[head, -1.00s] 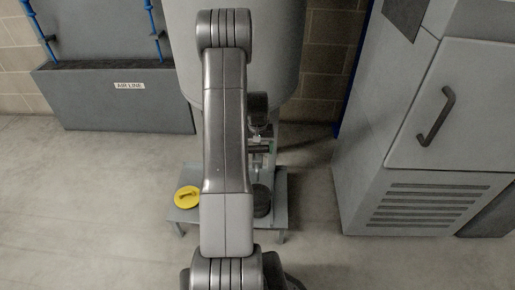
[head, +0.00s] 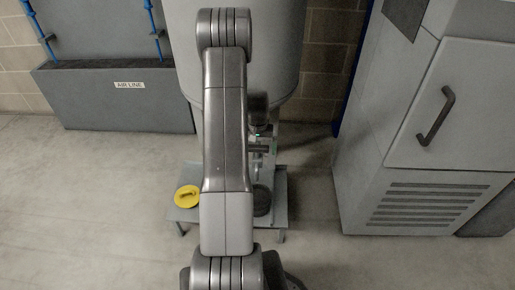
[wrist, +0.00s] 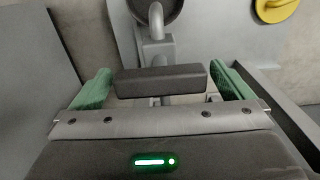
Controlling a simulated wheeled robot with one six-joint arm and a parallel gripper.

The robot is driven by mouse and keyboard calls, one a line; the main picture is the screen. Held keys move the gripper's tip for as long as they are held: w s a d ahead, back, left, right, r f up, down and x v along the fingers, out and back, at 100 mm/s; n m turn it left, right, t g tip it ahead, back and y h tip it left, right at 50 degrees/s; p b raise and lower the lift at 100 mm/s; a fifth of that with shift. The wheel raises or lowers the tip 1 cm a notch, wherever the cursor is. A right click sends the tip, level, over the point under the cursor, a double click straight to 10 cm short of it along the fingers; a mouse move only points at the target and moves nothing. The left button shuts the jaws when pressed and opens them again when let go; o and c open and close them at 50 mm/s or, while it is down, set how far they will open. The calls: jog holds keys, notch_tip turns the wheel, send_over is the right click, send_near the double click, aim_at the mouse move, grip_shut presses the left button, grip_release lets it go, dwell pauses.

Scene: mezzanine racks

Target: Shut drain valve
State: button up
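The drain valve shows in the wrist view as a grey body and pipe (wrist: 157,48) with a dark bar handle (wrist: 160,81) lying crosswise. My gripper (wrist: 160,86) is open, with one green-padded finger beyond each end of the bar. The bar lies between the fingers, with narrow gaps that look clear of the pads. In the head view my gripper (head: 262,143) is below the tank, partly hidden behind my arm. The valve is mostly hidden there too.
A low grey stand (head: 279,215) under the grey tank (head: 285,60) carries a yellow disc (head: 187,196) and a dark round piece (head: 262,201). A grey cabinet (head: 440,130) is at right, an AIR LINE box (head: 115,100) at left. Floor between is clear.

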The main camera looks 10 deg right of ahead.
aim_at(258, 146)
notch_tip(258, 146, up, 14)
jog(key=p, duration=0.3)
dwell(0.3)
jog(key=shift+f, duration=0.15)
notch_tip(258, 146, down, 14)
jog(key=b, duration=0.3)
dwell(0.3)
jog(key=shift+r, duration=0.2)
